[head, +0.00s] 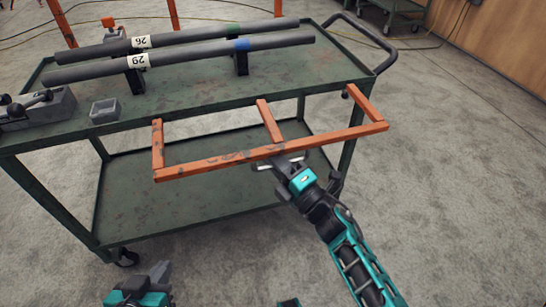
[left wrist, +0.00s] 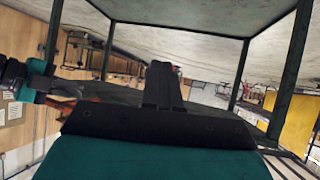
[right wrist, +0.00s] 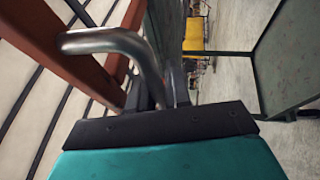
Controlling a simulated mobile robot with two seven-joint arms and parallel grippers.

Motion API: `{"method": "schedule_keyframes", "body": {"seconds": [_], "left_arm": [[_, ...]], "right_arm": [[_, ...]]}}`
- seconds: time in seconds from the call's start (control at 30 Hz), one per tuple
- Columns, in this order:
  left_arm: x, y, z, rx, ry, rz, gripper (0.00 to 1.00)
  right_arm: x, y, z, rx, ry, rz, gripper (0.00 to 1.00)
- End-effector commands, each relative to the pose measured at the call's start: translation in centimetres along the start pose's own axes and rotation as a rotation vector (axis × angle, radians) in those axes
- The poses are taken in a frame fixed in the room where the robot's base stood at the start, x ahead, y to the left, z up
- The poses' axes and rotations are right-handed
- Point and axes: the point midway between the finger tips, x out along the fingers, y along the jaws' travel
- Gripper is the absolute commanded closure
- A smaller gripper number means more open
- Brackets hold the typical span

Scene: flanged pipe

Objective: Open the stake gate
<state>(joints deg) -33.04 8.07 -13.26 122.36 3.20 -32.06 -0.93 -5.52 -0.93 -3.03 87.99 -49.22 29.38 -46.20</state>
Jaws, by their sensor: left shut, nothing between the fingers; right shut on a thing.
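The stake gate (head: 215,162) is a worn orange frame along the cart's near side, with a long rail and short stakes running back toward the top deck edge. Its rail stands out in front of that edge. My right gripper (head: 284,163) is at the middle of the rail, shut on the gate's bent metal handle. The handle (right wrist: 105,42) shows large in the right wrist view, beside the orange rail (right wrist: 55,50). My left gripper (head: 162,270) is low in front of the cart, away from the gate. Its fingers (left wrist: 163,85) are shut and empty in the left wrist view.
The green cart (head: 200,92) carries two grey pipes (head: 190,65) on supports, a small grey bin (head: 104,111) and a grey block with black knobs (head: 38,105). Its lower shelf (head: 200,200) is empty. Clear concrete floor (head: 450,190) lies to the right.

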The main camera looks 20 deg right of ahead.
Motion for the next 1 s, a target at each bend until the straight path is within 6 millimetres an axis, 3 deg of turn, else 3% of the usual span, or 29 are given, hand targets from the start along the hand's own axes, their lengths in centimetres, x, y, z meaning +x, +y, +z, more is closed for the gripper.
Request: {"method": "schedule_keyframes", "body": {"seconds": [0.57, 0.83, 0.93, 1.0], "left_arm": [[-0.2, -0.1, -0.4, 0.000, 0.002, -0.003, 1.00], [-1.6, -0.6, -2.3, 0.002, 0.010, -0.020, 1.00], [-2.6, -1.1, -2.0, 0.012, -0.008, -0.033, 1.00], [-3.5, -1.0, -3.4, 0.011, -0.008, -0.032, 1.00]], "right_arm": [[0.0, 0.2, 0.0, 0.002, 0.000, -0.005, 1.00], [0.0, 1.7, 0.1, 0.022, 0.001, -0.059, 1.00], [0.1, 2.5, 0.1, 0.037, 0.001, -0.096, 1.00], [0.1, 3.1, 0.1, 0.048, 0.001, -0.126, 1.00]]}}
